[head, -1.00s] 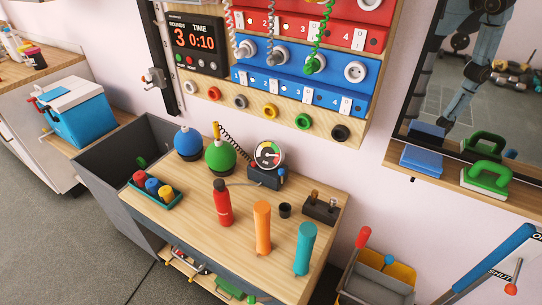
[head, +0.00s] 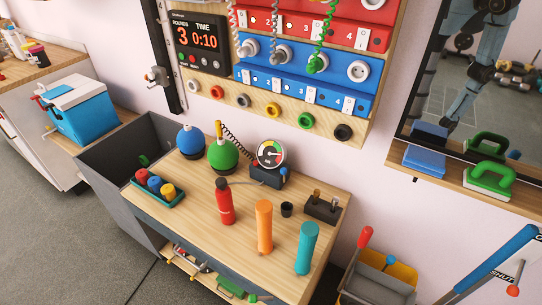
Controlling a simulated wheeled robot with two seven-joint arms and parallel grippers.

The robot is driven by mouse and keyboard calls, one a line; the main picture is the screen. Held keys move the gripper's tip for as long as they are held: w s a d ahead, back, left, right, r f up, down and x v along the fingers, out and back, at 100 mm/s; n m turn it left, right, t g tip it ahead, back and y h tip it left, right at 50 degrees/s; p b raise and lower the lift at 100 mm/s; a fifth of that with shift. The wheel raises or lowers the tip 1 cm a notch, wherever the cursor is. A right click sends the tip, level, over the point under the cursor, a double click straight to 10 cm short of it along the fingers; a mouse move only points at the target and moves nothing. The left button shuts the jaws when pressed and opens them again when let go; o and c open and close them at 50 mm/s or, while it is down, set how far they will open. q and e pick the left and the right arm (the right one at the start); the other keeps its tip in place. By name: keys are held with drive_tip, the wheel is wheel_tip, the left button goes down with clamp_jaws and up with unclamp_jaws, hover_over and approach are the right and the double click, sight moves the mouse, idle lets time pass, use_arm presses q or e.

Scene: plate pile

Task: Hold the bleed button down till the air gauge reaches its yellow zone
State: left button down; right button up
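The air gauge (head: 271,154) is a round white dial with coloured zones. It stands on a dark blue box (head: 267,177) at the back of the wooden bench. Its needle seems to point to the right, but the dial is too small to tell the exact zone. A small red knob and a small blue knob sit on either side of the gauge's foot; I cannot tell which part is the bleed button. A black coiled hose runs to the gauge from the left. Neither of my grippers is in view.
Blue (head: 190,141) and green (head: 222,156) round items stand left of the gauge. A red bottle (head: 224,202), an orange cylinder (head: 264,226) and a teal cylinder (head: 307,247) stand in front. A socket panel (head: 310,85) hangs above.

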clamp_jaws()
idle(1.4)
